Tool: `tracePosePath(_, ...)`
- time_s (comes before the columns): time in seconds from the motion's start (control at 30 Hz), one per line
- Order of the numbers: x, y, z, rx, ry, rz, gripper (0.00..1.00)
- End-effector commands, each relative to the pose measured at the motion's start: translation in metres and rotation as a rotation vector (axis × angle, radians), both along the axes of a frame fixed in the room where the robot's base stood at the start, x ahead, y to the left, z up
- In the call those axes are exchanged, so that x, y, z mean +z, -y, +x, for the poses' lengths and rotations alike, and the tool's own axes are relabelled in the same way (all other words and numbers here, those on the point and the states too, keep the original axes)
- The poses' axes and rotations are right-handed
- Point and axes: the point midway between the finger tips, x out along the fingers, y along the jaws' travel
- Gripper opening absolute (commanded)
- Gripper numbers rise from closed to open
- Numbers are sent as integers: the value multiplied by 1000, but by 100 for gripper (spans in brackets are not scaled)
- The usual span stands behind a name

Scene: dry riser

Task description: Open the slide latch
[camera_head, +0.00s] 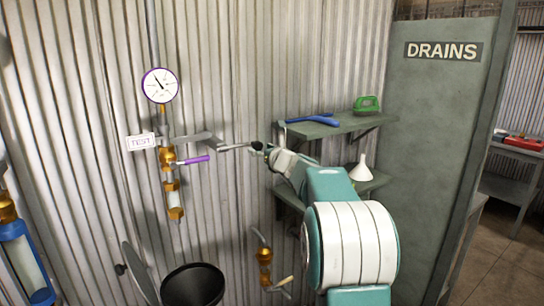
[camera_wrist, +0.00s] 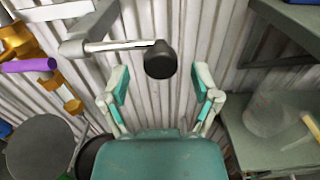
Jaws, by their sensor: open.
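What looks like the slide latch is a metal rod (camera_head: 235,147) with a dark knob on its right end, set in a grey bracket (camera_head: 196,138) on the corrugated wall. In the wrist view the rod (camera_wrist: 118,45) runs right from the bracket (camera_wrist: 92,28) to the dark rounded knob (camera_wrist: 160,60). My gripper (camera_wrist: 161,84) is open, its two fingers apart on either side below the knob. The knob appears just beyond the fingertips, centred between them; contact cannot be seen.
A brass valve with a purple handle (camera_head: 195,160) and a gauge (camera_head: 160,85) are left of the bracket. A grey shelf (camera_head: 345,125) with a blue tool and a green object is at right, a white funnel (camera_head: 361,170) below. A black bin (camera_head: 193,285) stands below.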

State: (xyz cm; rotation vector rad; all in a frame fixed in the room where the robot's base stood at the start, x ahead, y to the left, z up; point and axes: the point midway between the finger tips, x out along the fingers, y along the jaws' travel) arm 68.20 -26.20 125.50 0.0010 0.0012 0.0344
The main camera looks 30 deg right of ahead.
Motion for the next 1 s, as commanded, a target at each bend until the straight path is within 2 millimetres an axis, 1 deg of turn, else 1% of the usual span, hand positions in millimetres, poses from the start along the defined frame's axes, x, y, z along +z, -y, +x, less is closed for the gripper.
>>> tracePosePath(0.03,1,0,-10,-2,0,0,79)
tracePosePath(0.3,0,2,-63,-3,0,0,79)
tracePosePath(0.4,-1,3,-78,-3,-1,-1,79)
tracePosePath(0.5,-1,3,-89,-1,-1,-1,79)
tracePosePath(0.63,-2,3,-95,-1,-2,0,79)
tracePosePath(1.0,-2,3,-95,0,-2,0,79)
